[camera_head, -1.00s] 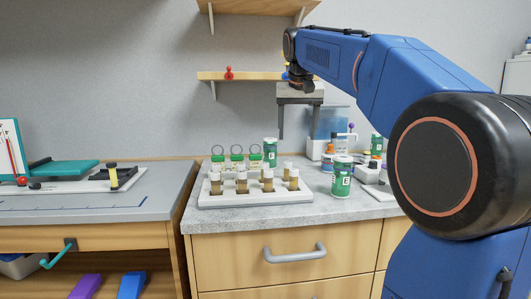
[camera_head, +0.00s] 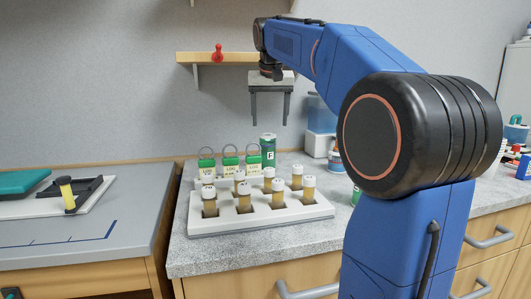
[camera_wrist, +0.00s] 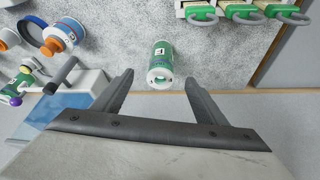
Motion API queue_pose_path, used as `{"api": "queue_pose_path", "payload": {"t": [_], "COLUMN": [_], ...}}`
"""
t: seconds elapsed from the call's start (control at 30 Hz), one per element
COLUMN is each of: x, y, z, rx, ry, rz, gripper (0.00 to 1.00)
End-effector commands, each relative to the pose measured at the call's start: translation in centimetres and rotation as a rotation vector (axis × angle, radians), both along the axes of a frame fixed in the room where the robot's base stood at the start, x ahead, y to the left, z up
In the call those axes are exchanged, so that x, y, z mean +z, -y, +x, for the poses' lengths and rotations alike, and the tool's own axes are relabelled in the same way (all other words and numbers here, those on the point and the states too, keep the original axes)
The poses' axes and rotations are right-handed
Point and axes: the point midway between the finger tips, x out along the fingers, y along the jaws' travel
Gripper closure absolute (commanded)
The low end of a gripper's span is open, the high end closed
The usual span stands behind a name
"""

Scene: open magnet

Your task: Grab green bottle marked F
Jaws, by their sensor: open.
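The green bottle marked F (camera_head: 268,151) stands upright on the grey counter, behind the vial rack and just right of the green-topped tags. It has a dark label with a white F patch. In the wrist view the bottle (camera_wrist: 160,66) shows from above, its white top ahead of and between the two fingers. My gripper (camera_head: 269,122) is open and empty, with fingers pointing down above the bottle. In the wrist view the gripper's fingertips (camera_wrist: 158,76) lie either side of the bottle, without visible contact.
A white rack (camera_head: 262,218) with several amber vials stands in front. Tags with metal rings (camera_head: 231,165) are close on the bottle's left. A wooden shelf (camera_head: 222,58) with a red figure is on the wall. Bottles and a blue container (camera_wrist: 75,100) lie left in the wrist view.

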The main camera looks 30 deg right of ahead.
Motion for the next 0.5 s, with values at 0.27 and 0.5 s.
{"api": "queue_pose_path", "payload": {"t": [0.27, 0.5], "x": [-4.8, -8.0], "y": [0.9, 1.6], "z": [1.7, 2.9], "rx": [0.000, 0.000], "ry": [-0.003, -0.002], "rz": [0.001, 0.000], "gripper": [0.34, 0.34]}}
